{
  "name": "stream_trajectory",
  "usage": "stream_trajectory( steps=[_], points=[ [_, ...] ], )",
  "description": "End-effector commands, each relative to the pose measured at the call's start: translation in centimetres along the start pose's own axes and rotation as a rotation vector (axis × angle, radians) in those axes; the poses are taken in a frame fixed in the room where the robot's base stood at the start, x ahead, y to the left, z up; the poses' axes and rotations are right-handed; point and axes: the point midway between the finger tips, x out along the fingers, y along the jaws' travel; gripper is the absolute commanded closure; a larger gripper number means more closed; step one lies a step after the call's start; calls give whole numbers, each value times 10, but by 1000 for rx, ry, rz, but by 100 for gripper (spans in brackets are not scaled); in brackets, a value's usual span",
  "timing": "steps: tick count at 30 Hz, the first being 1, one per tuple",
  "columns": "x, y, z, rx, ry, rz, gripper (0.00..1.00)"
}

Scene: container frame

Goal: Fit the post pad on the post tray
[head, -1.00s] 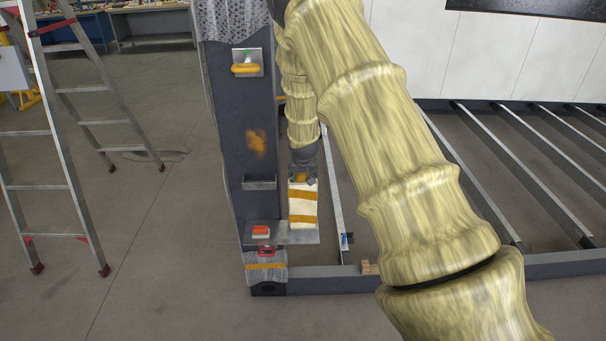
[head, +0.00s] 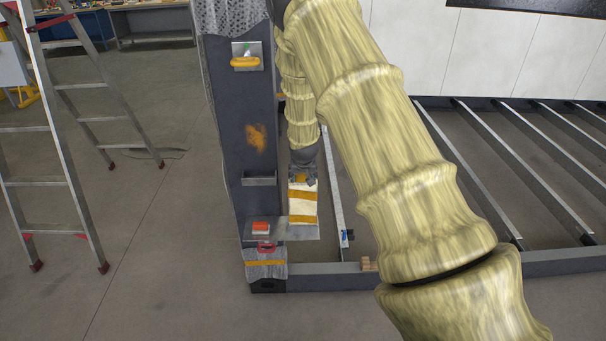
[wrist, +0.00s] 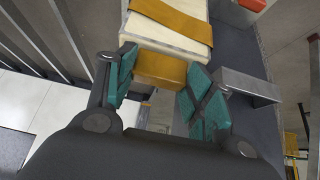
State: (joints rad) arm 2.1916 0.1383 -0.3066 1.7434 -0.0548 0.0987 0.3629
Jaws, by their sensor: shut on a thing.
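The post pad (head: 303,207) is a cream block with orange straps, roughly upright just right of the dark post. My gripper (head: 303,180) is above it. In the wrist view my gripper's teal fingers (wrist: 163,78) are shut on the pad's orange grip block (wrist: 160,70), and the cream body (wrist: 165,30) extends beyond. A flat grey plate, which looks like the post tray (head: 306,234), shows at the post's foot below the pad. The pad's lower end is close over it; I cannot tell whether they touch.
The dark post (head: 245,120) stands close on the left, with a small grey ledge (head: 259,181) jutting from it. An orange-red block (head: 261,227) sits at its foot. A metal rail (head: 336,190) runs to the right of the pad. A ladder (head: 60,140) stands far left.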

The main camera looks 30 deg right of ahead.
Motion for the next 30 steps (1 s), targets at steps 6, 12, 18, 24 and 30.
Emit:
stream_trajectory(
  steps=[6,12,18,24,30],
  points=[
    [0,0,0,0,0,0,22],
    [0,0,0,0,0,0,22],
    [-6,0,-1,0,0,0,22],
    [-29,0,-1,1,1,-1,22],
    [-60,0,-1,0,1,-1,22]
  ],
)
